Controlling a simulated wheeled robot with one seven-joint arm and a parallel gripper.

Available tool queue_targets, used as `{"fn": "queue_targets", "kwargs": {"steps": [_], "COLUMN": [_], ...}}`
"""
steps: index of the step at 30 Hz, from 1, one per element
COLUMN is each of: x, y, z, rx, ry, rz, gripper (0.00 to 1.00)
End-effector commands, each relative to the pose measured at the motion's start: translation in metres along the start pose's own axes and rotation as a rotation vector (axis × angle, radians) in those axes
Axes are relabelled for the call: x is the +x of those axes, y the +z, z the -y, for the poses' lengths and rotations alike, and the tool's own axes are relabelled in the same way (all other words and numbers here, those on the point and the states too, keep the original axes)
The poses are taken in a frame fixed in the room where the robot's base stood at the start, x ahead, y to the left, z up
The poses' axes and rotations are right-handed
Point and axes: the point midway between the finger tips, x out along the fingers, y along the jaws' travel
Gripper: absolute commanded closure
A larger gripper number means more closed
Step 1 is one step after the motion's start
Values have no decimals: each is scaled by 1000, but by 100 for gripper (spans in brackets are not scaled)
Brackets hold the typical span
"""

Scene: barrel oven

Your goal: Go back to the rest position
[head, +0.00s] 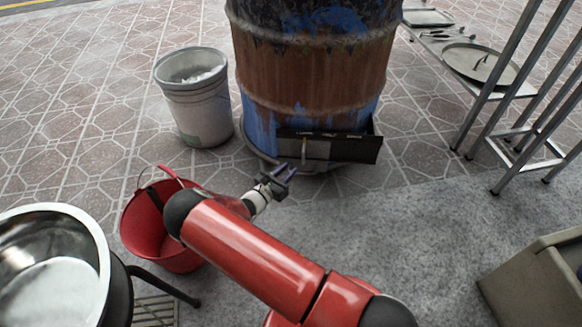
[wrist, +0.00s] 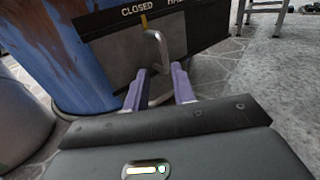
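My gripper (head: 284,172) is in front of the rusty blue barrel oven (head: 315,75), low near its base. In the wrist view its two purple fingers (wrist: 160,87) stand apart with nothing clamped between them. Just beyond the fingertips is a bent metal handle (wrist: 181,42) on a dark panel (wrist: 110,45), marked "CLOSED" at its top edge. I cannot tell whether a finger touches the handle. In the head view the dark panel (head: 355,149) sits across the barrel's lower front. My red arm reaches up from the bottom of the picture.
A red bucket (head: 150,235) stands left of my arm, near a steel bowl (head: 85,240). A grey bin (head: 205,115) stands left of the barrel. A metal rack (head: 500,120) and a box (head: 540,275) are at the right. The pavement between arm and rack is clear.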

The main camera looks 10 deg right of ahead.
Motion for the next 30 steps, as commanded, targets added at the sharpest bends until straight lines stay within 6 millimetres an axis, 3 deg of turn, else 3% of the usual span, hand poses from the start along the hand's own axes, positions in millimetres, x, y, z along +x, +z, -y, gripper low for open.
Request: {"fn": "queue_targets", "kwargs": {"steps": [12, 16, 20, 25, 30], "x": [0, 4, 12, 18, 11], "y": [0, 12, 48, 110, 167], "z": [0, 5, 24, 65, 107], "rx": [0, 36, 161, 410, 664], "ry": [-1, -38, -167, -416, -645], "rz": [0, -18, -83, -214, -344], "gripper": [74, 74, 74, 74, 74]}}
